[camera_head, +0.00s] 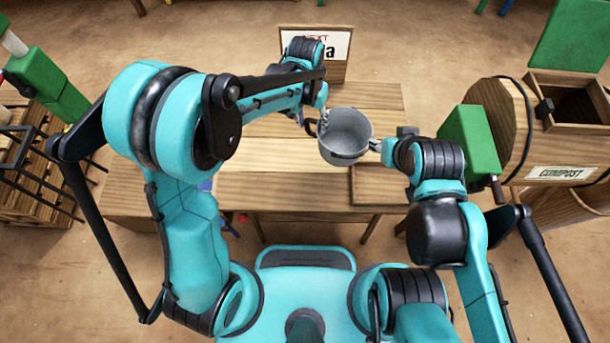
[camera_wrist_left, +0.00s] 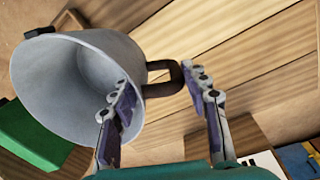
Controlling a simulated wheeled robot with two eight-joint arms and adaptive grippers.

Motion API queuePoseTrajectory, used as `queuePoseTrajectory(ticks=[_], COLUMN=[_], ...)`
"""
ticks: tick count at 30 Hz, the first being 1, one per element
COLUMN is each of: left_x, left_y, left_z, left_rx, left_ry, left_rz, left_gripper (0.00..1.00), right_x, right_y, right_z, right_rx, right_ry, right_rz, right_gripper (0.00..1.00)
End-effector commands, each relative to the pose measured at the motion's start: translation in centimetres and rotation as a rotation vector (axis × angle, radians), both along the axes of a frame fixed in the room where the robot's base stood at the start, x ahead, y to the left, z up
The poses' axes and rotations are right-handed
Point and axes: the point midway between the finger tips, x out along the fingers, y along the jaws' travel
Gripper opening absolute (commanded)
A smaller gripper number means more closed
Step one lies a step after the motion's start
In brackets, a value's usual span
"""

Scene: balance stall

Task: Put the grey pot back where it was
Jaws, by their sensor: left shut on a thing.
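The grey pot (camera_head: 345,137) is above the wooden table, with its open mouth facing up and its inside empty. It also shows large in the left wrist view (camera_wrist_left: 75,85), tilted there, with a dark loop handle (camera_wrist_left: 163,80) on its side. My left gripper (camera_head: 318,122) is at the pot's left side.
The plank table (camera_head: 270,185) has a raised board (camera_head: 375,187) at its right front. A sign box (camera_head: 335,50) stands at the back. A compost barrel (camera_head: 510,120) and a green panel (camera_head: 470,138) are at the right. A slatted crate (camera_head: 35,190) is at the left.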

Motion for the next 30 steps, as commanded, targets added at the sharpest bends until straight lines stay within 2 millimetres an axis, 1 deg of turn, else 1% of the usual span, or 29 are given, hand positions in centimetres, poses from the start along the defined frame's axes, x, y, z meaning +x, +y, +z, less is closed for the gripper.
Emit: queuePoseTrajectory(ticks=[2, 4, 12, 16, 19, 23, 30], left_x=[-0.4, -0.9, -3.8, -4.8, -5.2, -5.3, -5.3], left_y=[0.0, 1.0, 6.7, 8.7, 9.5, 9.7, 9.7], left_z=[-0.6, -1.4, -5.4, -6.6, -7.0, -7.6, -11.1], left_rx=[0.001, 0.001, 0.0, 0.0, 0.0, 0.0, 0.0], left_ry=[0.0, 0.0, 0.0, 0.0, 0.0, 0.0, 0.0], left_rz=[-0.011, -0.011, -0.008, -0.009, -0.011, -0.012, -0.012], left_gripper=[0.0, 0.0, 0.0, 0.0, 0.0, 0.0, 0.0], right_x=[0.0, 0.0, 0.0, 0.0, 0.0, 0.0, 0.0], right_y=[0.0, 0.0, 0.0, 0.0, 0.0, 0.0, 0.0], right_z=[-0.3, -0.7, -2.8, -3.5, -3.6, -3.9, -5.7], right_rx=[0.0, 0.0, 0.0, 0.0, 0.0, 0.0, 0.0], right_ry=[0.0, 0.0, 0.0, 0.0, 0.0, 0.0, 0.0], right_rz=[0.0, 0.0, 0.0, 0.0, 0.0, 0.0, 0.0], right_gripper=[0.4, 0.4, 0.4, 0.4, 0.4, 0.4, 0.4])
